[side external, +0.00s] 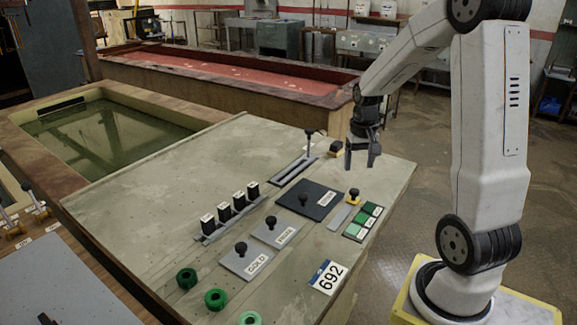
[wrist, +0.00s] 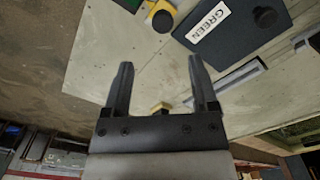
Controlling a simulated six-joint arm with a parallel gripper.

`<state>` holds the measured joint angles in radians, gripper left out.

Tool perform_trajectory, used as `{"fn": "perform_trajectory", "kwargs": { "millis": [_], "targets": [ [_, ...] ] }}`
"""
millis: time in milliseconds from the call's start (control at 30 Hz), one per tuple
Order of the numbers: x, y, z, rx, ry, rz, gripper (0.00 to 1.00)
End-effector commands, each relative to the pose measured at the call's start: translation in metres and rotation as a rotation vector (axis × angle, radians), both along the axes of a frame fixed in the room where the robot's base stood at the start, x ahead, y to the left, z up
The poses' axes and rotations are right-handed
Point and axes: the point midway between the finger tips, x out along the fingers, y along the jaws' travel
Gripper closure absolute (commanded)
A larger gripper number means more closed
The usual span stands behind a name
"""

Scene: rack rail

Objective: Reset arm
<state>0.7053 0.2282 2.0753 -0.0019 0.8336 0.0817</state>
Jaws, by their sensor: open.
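My gripper (side external: 362,158) hangs above the right back part of the grey-green control panel (side external: 150,185), fingers pointing down. It is open and empty, with a clear gap between its fingers. In the wrist view my gripper (wrist: 158,75) shows two dark parallel fingers set apart, with the bare panel top beyond them. A small yellow-and-black part (side external: 336,148) lies on the panel just left of the fingers. It also shows low between the fingers in the wrist view (wrist: 160,108). No contact between the fingers and anything on the panel is visible.
Tanks (side external: 105,130) stand behind.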

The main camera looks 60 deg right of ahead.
Motion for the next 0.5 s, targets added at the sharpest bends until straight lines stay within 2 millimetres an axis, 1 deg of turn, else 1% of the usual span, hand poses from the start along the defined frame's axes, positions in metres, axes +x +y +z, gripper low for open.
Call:
{"fn": "perform_trajectory", "kwargs": {
  "millis": [167,267,367,467,500],
  "targets": [
    [0.0,0.001,0.0,-0.001,-0.001,0.003,0.25],
    [0.003,0.006,-0.001,-0.002,-0.003,0.019,0.25],
    [0.007,0.019,-0.004,-0.009,-0.011,0.056,0.25],
    [0.013,0.038,-0.007,-0.019,-0.025,0.115,0.25],
    [0.016,0.048,-0.009,-0.023,-0.031,0.144,0.25]
  ]
}}
